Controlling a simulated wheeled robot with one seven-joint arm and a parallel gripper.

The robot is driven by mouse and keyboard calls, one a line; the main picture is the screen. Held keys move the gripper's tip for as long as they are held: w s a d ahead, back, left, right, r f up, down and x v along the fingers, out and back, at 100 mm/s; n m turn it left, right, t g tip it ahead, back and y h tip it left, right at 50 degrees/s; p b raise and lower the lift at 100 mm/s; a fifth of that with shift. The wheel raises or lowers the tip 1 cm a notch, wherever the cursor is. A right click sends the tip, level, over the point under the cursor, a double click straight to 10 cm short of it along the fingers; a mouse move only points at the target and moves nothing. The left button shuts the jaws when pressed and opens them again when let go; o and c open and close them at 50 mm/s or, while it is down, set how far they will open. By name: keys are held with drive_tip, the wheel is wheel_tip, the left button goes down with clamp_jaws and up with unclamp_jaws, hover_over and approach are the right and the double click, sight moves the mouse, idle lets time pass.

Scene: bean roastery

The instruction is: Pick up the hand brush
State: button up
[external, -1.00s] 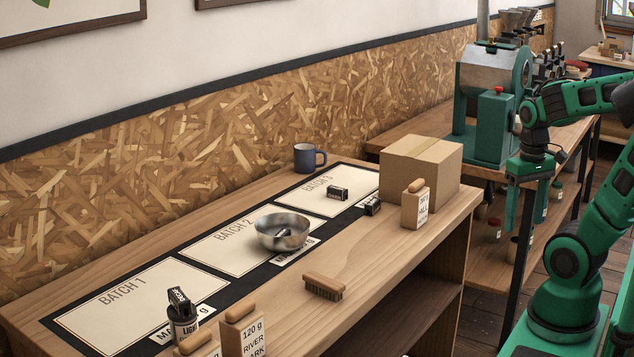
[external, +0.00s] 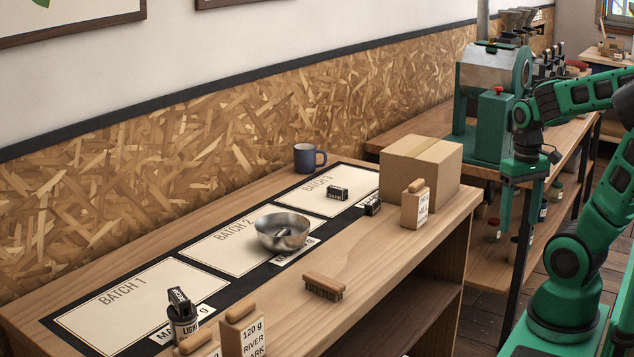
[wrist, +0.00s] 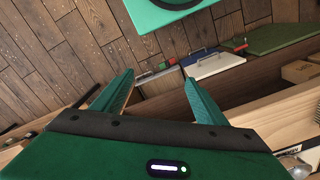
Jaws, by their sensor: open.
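The hand brush (external: 323,286) has a brown wooden back and dark bristles. It lies bristles down near the front edge of the wooden workbench (external: 360,262), to the right of the metal bowl (external: 281,231). My gripper (external: 513,232) hangs in front of the bench's right end, fingers pointing down, well apart from the brush. In the wrist view my gripper's two green fingers (wrist: 160,92) are spread with nothing between them. The brush cannot be made out in the wrist view.
A cardboard box (external: 420,172) and a wooden stamp-like block (external: 415,205) stand at the bench's right end. Small black blocks (external: 337,192) and a blue mug (external: 309,157) are farther back. Bare wood surrounds the brush.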

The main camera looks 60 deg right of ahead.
drive_tip(key=o, duration=0.8)
